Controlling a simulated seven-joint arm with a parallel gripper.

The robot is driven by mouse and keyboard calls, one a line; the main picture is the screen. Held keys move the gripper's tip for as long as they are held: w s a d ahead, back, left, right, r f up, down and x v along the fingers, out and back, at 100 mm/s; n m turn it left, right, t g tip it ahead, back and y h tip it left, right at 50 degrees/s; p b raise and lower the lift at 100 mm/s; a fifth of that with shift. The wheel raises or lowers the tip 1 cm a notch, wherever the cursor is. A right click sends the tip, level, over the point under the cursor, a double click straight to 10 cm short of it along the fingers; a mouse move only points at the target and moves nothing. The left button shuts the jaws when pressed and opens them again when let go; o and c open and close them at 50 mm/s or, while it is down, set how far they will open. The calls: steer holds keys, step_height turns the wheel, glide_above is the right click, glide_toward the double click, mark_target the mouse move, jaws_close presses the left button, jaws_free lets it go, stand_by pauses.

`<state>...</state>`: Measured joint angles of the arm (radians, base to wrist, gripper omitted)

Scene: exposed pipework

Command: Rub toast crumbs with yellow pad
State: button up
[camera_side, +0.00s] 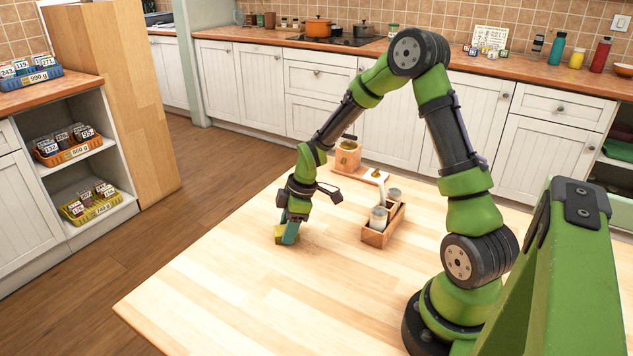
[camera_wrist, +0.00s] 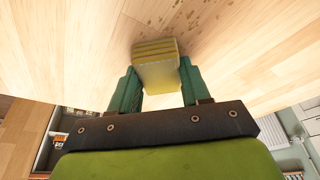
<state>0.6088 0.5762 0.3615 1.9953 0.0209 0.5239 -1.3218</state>
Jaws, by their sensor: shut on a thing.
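The yellow pad (camera_side: 280,234) is at the table surface in the side view, left of the wooden caddy. It also shows in the wrist view (camera_wrist: 156,66), between the two teal fingers. My gripper (camera_side: 289,234) points down and is shut on the pad; its fingertips also show in the wrist view (camera_wrist: 157,80). The toast crumbs (camera_wrist: 185,22) are small brown specks on the wood just beyond the pad in the wrist view. In the side view they are a faint patch (camera_side: 306,240) right of the pad. I cannot tell whether the pad touches the table.
A wooden caddy (camera_side: 377,238) with pale cups stands right of the gripper. Behind it are a wooden pot (camera_side: 347,156) and a small board (camera_side: 365,175). The table (camera_side: 220,290) is clear in front and to the left, with its edge at the left.

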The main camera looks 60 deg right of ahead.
mark_target(323, 251)
steer(key=shift+s, duration=5.5)
steer(key=shift+w, duration=5.5)
steer(key=shift+d, duration=0.35)
steer(key=shift+s+d, duration=0.1)
steer(key=shift+s, duration=5.15)
steer(key=shift+w, duration=5.35)
steer(key=shift+s+r, duration=0.1)
steer(key=shift+r, duration=4)
